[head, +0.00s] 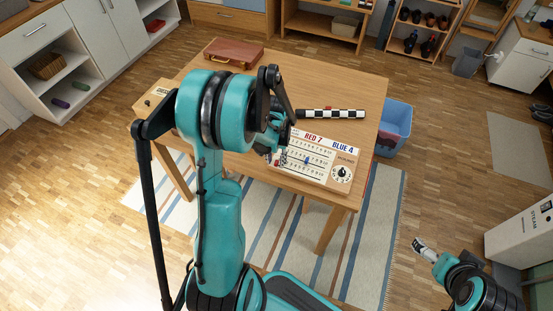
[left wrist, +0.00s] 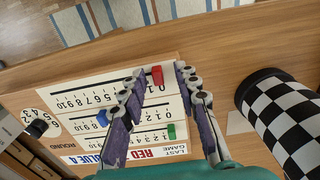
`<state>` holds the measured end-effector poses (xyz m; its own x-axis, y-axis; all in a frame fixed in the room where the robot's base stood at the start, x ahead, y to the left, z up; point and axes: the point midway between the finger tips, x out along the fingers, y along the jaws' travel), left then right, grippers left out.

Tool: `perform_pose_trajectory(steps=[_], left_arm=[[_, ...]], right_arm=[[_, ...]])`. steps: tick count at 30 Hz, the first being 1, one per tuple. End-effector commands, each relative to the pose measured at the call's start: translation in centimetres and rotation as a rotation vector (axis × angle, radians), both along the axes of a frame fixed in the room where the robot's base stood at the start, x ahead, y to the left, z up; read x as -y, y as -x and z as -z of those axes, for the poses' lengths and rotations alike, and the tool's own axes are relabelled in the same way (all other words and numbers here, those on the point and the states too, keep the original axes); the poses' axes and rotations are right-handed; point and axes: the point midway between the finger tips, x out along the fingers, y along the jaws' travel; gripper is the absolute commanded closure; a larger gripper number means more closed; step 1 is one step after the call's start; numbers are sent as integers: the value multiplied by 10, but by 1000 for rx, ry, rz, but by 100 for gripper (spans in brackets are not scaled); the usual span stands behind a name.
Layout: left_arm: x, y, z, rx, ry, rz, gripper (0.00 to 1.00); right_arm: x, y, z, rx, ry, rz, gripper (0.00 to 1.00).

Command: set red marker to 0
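The scoreboard (head: 325,178) lies on the wooden table, with printed number rows and the heading "LAST GAME RED 7 BLUE 4". In the left wrist view the board (left wrist: 75,135) appears upside down. The red marker (left wrist: 157,76) sits on its uppermost row there, near the right, low-number end; its exact number is unclear. A blue marker (left wrist: 102,118) and a green marker (left wrist: 171,131) sit on the other rows. My left gripper (left wrist: 155,82) is open above the board, with the red marker between its fingertips in the picture. My right gripper (head: 420,244) is away from the table, too small to read.
A round dial (head: 342,173) is at the board's right in the head view. A black-and-white chequered object (head: 331,113) lies behind the board. A brown case (head: 233,52) lies at the table's back left. A blue bin (head: 397,125) stands beside the table.

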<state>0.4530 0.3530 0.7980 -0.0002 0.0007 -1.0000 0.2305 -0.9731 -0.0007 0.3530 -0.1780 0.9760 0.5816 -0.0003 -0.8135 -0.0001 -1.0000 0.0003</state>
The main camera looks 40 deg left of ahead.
Motion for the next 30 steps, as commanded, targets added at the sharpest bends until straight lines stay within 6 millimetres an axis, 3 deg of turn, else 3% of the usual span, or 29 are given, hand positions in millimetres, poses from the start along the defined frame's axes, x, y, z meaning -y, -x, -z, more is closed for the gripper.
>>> perform_pose_trajectory(steps=[8, 21, 30], left_arm=[[1, 0, -9, 0, 1, 1, 69], [0, 0, -96, 0, 0, 0, 69], [0, 0, -120, 0, 0, 0, 69]], right_arm=[[0, 0, 0, 0, 0, 0, 4], [0, 0, 0, 0, 0, 0, 4], [0, 0, 0, 0, 0, 0, 4]])
